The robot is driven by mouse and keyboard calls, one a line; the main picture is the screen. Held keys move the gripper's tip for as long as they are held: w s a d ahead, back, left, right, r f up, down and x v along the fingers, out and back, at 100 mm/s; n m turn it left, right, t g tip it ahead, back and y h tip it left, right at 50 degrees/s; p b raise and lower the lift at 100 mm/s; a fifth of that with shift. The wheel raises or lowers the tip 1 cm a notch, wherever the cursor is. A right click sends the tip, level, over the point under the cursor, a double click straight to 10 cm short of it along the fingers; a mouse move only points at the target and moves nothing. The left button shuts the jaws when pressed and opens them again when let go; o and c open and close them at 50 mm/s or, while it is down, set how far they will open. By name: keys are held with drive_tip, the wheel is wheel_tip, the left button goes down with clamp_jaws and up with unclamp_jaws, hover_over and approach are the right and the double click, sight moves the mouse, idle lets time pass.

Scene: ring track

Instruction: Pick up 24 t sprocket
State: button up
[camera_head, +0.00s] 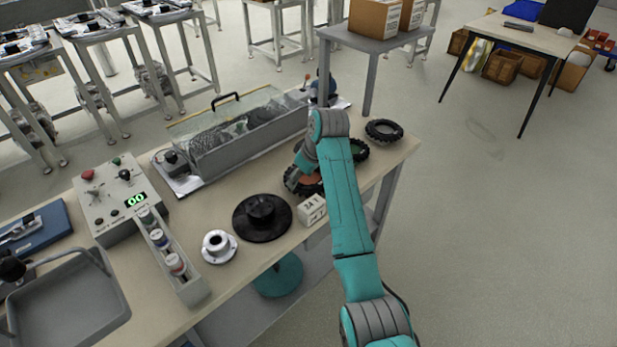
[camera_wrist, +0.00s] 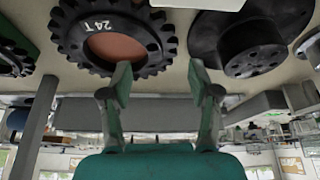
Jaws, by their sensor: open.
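The 24 t sprocket (camera_wrist: 100,25) is a black toothed ring marked "24T" with a brown-orange centre, at the upper left of the wrist view. In the head view the sprocket (camera_head: 308,187) lies on the workbench, partly hidden by my arm. My gripper (camera_wrist: 160,80) is open, with nothing between its fingers. In the wrist view its left finger overlaps the sprocket's lower right edge, but I cannot tell whether they touch. In the head view the fingers are mostly hidden behind my wrist.
A large black flanged disc (camera_head: 262,222), a white flanged hub (camera_head: 219,245) and a white labelled block (camera_head: 312,210) are nearby. A green-centred sprocket (camera_head: 359,153) and another black sprocket (camera_head: 384,130) lie beyond. A grey metal trough (camera_head: 245,140) stands along the bench's back.

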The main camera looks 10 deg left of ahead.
sight(298, 186)
drive_tip(key=shift+x, duration=1.95)
drive_tip(key=shift+s, duration=0.1)
clamp_jaws()
drive_tip(key=shift+r, duration=0.1)
